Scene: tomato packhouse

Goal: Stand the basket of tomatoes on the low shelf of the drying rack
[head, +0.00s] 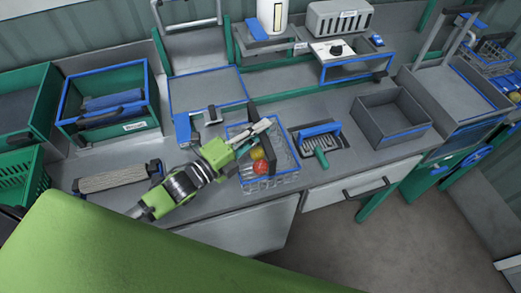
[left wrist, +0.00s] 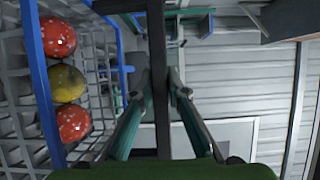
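The basket (head: 283,181) is a wire basket with a blue rim, standing on the grey bench. It holds a yellow tomato (head: 257,153) and a red tomato (head: 260,167); the left wrist view shows two red ones and a yellow one (left wrist: 67,84) between them. My left gripper (head: 265,124) is over the basket. In the left wrist view a dark bar (left wrist: 157,60), seemingly the basket's handle, runs between its fingers; whether they press on it is unclear. My right gripper is out of view. I cannot make out the drying rack with certainty.
A grey open bin (head: 365,124) and a tray with a green-handled brush (head: 321,157) are right of the basket. A green crate with blue rim (head: 68,100) and a grey roll (head: 112,180) are left. A blue-edged tray (head: 205,90) lies behind. The floor (head: 400,230) at right is clear.

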